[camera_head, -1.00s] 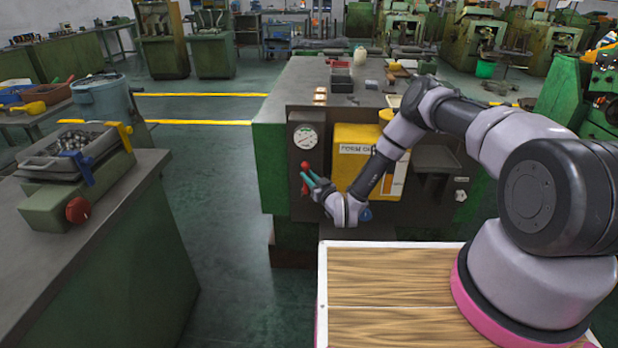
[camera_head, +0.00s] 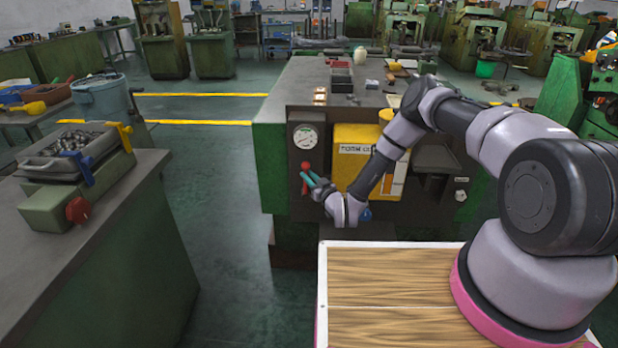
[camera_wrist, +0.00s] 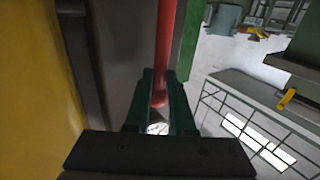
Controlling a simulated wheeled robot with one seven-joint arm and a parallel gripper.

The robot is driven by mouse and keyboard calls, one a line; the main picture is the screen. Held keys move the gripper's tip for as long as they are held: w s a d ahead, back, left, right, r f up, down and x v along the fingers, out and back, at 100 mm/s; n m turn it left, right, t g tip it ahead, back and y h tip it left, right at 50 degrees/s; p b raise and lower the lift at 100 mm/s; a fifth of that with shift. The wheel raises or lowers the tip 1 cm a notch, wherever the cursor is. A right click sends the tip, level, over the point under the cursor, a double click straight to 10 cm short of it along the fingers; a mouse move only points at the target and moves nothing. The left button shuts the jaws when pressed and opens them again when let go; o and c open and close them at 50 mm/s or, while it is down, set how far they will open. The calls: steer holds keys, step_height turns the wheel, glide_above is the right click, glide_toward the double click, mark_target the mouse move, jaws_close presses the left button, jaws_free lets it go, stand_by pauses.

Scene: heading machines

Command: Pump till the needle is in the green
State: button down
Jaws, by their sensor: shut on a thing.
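The red pump lever (camera_head: 305,175) stands on the dark front panel of the green machine, just below the round white gauge (camera_head: 306,137). The gauge's needle is too small to read. My gripper (camera_head: 309,178) is at the lever, its teal fingers reaching in from the lower right. In the wrist view my gripper (camera_wrist: 158,95) has its two fingers on either side of the red lever (camera_wrist: 166,50), shut on it near its rounded end. The rest of the lever runs away from the fingers toward the top of the view.
A yellow box (camera_head: 356,150) with a label sits right of the gauge, close to my arm. A bench (camera_head: 95,220) with a tray of metal parts stands at left. Open floor (camera_head: 225,240) lies between bench and machine.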

mark_target(291, 178)
steer(key=shift+a, duration=0.15)
steer(key=shift+a+n+g+h, duration=0.3)
steer(key=shift+a+n+g, duration=0.2)
steer(key=shift+a+n, duration=0.5)
steer(key=a+f+n+g+h, duration=0.2)
steer(key=a+f+n+h, duration=0.2)
steer(key=a, duration=0.3)
steer(key=shift+a+n+h, duration=0.25)
steer(key=shift+n+h, duration=0.45)
steer(key=shift+n, duration=0.2)
steer(key=shift+w+f+g, duration=0.1)
steer(key=shift+g, duration=0.2)
steer(key=c, duration=0.8)
jaws_free()
steer(key=shift+o, duration=0.2)
